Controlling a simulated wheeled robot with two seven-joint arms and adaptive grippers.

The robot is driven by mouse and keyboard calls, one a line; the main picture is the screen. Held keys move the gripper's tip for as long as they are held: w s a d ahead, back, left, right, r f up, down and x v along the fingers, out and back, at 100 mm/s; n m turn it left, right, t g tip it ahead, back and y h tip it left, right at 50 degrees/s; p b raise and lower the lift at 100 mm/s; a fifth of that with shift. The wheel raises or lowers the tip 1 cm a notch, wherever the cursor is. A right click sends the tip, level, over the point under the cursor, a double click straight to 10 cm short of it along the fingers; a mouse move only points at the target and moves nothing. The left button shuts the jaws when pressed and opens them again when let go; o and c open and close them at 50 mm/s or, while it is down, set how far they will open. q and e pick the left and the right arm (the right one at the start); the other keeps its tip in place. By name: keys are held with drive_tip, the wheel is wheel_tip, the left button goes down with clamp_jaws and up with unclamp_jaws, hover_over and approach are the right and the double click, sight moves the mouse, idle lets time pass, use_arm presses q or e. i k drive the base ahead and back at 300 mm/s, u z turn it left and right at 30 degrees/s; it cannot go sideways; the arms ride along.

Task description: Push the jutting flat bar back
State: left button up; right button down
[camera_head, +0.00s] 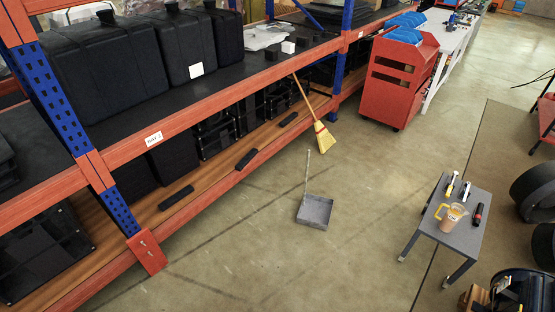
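Several flat black bars lie along the front of the wooden lower shelf (215,178) of the rack. One bar (246,159) sits closest to the shelf's front edge, and its near end seems to reach over the orange front beam. A second bar (177,197) lies nearer to me on the wood, and a third bar (288,119) lies farther along. Both look set back from the edge. How far the middle bar sticks out is hard to tell from here. Neither of my grippers is in view.
A dustpan (315,211) stands on the floor before the rack, and a broom (323,137) leans against it. A red cart (398,78) stands beyond. A small grey table (466,212) with a jug (452,217) is at right.

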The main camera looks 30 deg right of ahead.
sight(240, 165)
drive_tip(key=z, duration=0.75)
drive_tip(key=i, duration=0.75)
drive_tip(key=z, duration=0.6)
drive_tip(key=i, duration=1.55)
drive_tip(key=u, duration=1.3)
drive_tip(key=i, duration=0.5)
drive_tip(key=u, duration=0.6)
